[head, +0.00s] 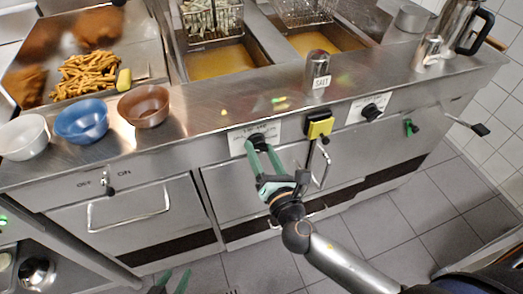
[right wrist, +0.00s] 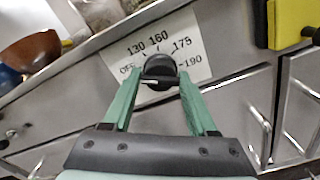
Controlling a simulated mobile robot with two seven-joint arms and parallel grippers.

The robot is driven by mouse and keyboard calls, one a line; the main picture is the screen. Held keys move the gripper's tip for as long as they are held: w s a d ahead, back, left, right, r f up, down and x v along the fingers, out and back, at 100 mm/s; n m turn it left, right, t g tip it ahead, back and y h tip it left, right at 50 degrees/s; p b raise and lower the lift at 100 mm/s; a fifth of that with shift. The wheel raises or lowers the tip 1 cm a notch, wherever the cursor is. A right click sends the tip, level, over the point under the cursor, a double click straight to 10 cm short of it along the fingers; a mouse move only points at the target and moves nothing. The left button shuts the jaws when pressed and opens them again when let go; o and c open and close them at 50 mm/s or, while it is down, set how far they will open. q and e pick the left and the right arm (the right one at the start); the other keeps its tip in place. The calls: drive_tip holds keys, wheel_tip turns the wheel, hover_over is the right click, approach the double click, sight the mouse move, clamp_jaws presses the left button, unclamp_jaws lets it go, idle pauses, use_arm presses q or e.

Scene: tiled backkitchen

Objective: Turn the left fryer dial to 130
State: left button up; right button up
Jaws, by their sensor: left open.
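The left fryer dial (head: 257,141) is a black knob on a white label on the steel front panel. In the right wrist view the dial (right wrist: 160,70) shows a white mark on its left side, toward OFF. The label (right wrist: 188,42) reads OFF, 130, 160, 175 and 190. My right gripper (head: 262,158) is at the dial, its green fingers (right wrist: 156,78) spread on either side of it; I cannot tell whether they touch it. My left gripper (head: 172,281) is open and empty at the bottom edge, low in front of the cabinet.
A yellow box (head: 320,125) is mounted right of the dial, with the right fryer dial (head: 372,111) beyond it. A salt shaker (head: 317,70) and several bowls stand on the counter above. Drawer handles (head: 128,210) stick out below.

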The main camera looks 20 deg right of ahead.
drive_tip(key=c, duration=0.8)
drive_tip(key=shift+c, duration=0.2)
drive_tip(key=m+b, duration=0.1)
drive_tip(key=m, duration=0.1)
drive_tip(key=shift+m, duration=0.4)
drive_tip(key=shift+m+b, duration=0.55)
drive_tip(key=shift+m, duration=0.65)
drive_tip(key=shift+m+b, duration=0.35)
drive_tip(key=shift+m, duration=0.85)
drive_tip(key=shift+d, duration=0.1)
